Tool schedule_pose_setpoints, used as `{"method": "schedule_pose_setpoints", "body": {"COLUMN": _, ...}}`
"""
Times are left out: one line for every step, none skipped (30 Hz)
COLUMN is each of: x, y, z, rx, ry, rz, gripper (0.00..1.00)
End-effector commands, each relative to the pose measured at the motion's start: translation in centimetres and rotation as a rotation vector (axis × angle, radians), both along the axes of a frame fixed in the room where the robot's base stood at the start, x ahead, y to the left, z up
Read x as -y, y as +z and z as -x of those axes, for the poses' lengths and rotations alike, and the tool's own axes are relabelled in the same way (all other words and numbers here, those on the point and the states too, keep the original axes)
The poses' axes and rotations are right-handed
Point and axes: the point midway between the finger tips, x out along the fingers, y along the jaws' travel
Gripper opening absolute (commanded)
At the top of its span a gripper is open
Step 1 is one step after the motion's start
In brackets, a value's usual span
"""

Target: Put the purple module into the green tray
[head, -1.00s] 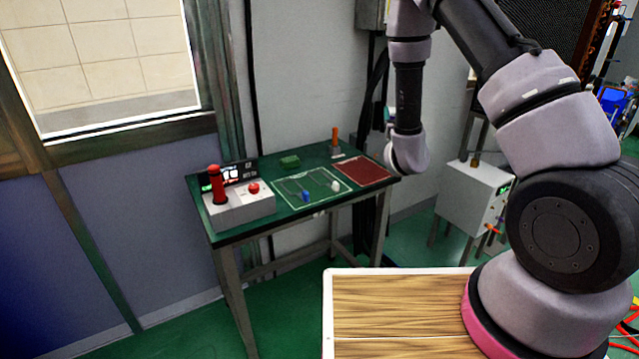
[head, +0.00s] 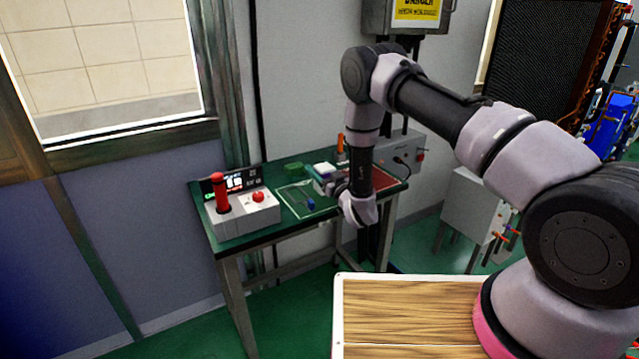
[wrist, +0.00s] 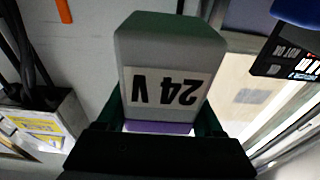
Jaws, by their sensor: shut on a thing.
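My gripper (wrist: 160,130) is shut on a module (wrist: 165,55) with a pale grey body, a "24 V" label that reads upside down, and a purple band at its lower end. In the head view my gripper (head: 327,184) is over the right part of the table, with the module's pale top (head: 324,168) showing beside it. The green tray (head: 290,204) is a flat, light-edged square on the table, left of and below my gripper. My gripper hides its right part. A small blue piece (head: 311,203) is in it.
A control box with a red lever (head: 221,194) and a red button (head: 258,196) stands on the table's left. A small green block (head: 293,168) lies behind the tray. A red tray (head: 391,184) is at the right, near an orange-topped post (head: 340,146).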

Motion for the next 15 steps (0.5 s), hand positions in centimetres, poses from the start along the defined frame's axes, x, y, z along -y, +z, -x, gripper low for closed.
{"method": "schedule_pose_setpoints", "body": {"x": 0.0, "y": -0.3, "z": 0.0, "rx": 0.001, "ry": 0.000, "rz": 0.000, "gripper": 0.00}}
{"method": "schedule_pose_setpoints", "body": {"x": 0.0, "y": -0.4, "z": 0.0, "rx": 0.001, "ry": 0.000, "rz": -0.001, "gripper": 0.00}}
{"method": "schedule_pose_setpoints", "body": {"x": 0.0, "y": -0.7, "z": 0.0, "rx": 0.001, "ry": 0.000, "rz": -0.001, "gripper": 0.00}}
{"method": "schedule_pose_setpoints", "body": {"x": 0.0, "y": -1.0, "z": 0.0, "rx": 0.001, "ry": 0.001, "rz": 0.000, "gripper": 0.00}}
{"method": "schedule_pose_setpoints", "body": {"x": 0.0, "y": -1.4, "z": 0.0, "rx": 0.000, "ry": 0.001, "rz": 0.000, "gripper": 0.00}}
{"method": "schedule_pose_setpoints", "body": {"x": 0.0, "y": -2.0, "z": 0.0, "rx": 0.000, "ry": 0.002, "rz": 0.000, "gripper": 0.00}}
{"method": "schedule_pose_setpoints", "body": {"x": 0.0, "y": -2.5, "z": 0.0, "rx": 0.001, "ry": 0.001, "rz": 0.001, "gripper": 0.00}}
{"method": "schedule_pose_setpoints", "body": {"x": 0.0, "y": -3.0, "z": 0.0, "rx": 0.000, "ry": 0.001, "rz": 0.002, "gripper": 0.00}}
{"method": "schedule_pose_setpoints", "body": {"x": 0.0, "y": -3.6, "z": 0.0, "rx": 0.001, "ry": 0.000, "rz": 0.002, "gripper": 0.00}}
{"method": "schedule_pose_setpoints", "body": {"x": 0.0, "y": -4.0, "z": 0.0, "rx": 0.001, "ry": 0.001, "rz": 0.001, "gripper": 0.00}}
{"method": "schedule_pose_setpoints", "body": {"x": 0.0, "y": -4.3, "z": 0.0, "rx": 0.001, "ry": 0.001, "rz": 0.001, "gripper": 0.00}}
{"method": "schedule_pose_setpoints", "body": {"x": 0.0, "y": -4.4, "z": 0.0, "rx": 0.002, "ry": 0.000, "rz": -0.001, "gripper": 0.00}}
{"method": "schedule_pose_setpoints", "body": {"x": 0.0, "y": -4.5, "z": 0.0, "rx": 0.002, "ry": 0.000, "rz": -0.001, "gripper": 0.00}}
{"method": "schedule_pose_setpoints", "body": {"x": 0.0, "y": -4.4, "z": -0.1, "rx": 0.002, "ry": 0.000, "rz": -0.002, "gripper": 0.00}}
{"method": "schedule_pose_setpoints", "body": {"x": 0.0, "y": -4.4, "z": -0.1, "rx": 0.002, "ry": -0.001, "rz": -0.002, "gripper": 0.00}}
